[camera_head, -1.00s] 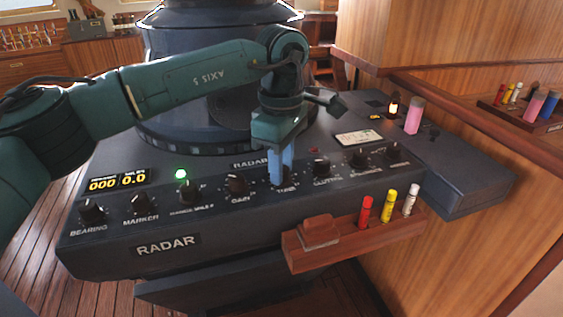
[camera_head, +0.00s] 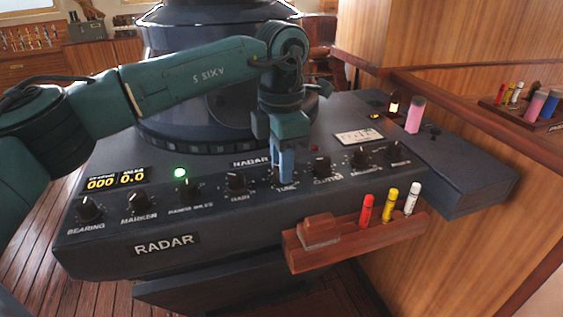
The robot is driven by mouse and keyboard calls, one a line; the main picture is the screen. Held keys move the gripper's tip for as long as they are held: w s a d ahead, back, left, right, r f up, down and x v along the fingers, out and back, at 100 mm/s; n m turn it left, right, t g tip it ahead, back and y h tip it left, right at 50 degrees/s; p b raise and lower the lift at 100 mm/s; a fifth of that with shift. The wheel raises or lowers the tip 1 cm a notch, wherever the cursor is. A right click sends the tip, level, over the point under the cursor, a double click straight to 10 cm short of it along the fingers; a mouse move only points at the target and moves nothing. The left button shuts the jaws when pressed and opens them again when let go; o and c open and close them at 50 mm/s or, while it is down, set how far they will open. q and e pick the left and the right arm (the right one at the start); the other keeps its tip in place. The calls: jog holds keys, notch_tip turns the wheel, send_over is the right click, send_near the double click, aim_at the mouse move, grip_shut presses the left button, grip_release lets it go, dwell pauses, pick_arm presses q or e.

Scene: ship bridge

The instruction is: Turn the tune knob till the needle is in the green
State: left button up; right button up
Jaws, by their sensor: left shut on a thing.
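The tune knob (camera_head: 283,181) is on the sloping front of the dark radar console (camera_head: 110,236), above its TUNE label and mostly hidden by my gripper. My left gripper (camera_head: 285,172) comes down on it from above, its blue fingers shut on the knob. A small white meter (camera_head: 359,137) lies on the console top, right of the gripper. Its needle and green band are too small to read. My right gripper is not in view.
The gain knob (camera_head: 236,182) and clutter knob (camera_head: 320,167) stand close on either side of the gripper. A wooden tray (camera_head: 300,257) with red, yellow and white markers juts from the front edge. A pink cylinder (camera_head: 415,115) stands at the right.

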pick_arm(q)
jog(key=n, duration=0.6)
jog(key=shift+n+b, duration=0.3)
jog(key=shift+b, duration=0.1)
dwell(0.3)
jog(key=o, duration=1)
jog(key=shift+r, duration=0.1)
notch_tip(320, 180, up, 13)
jog(key=shift+r+p, duration=0.1)
jog(key=shift+p, duration=0.45)
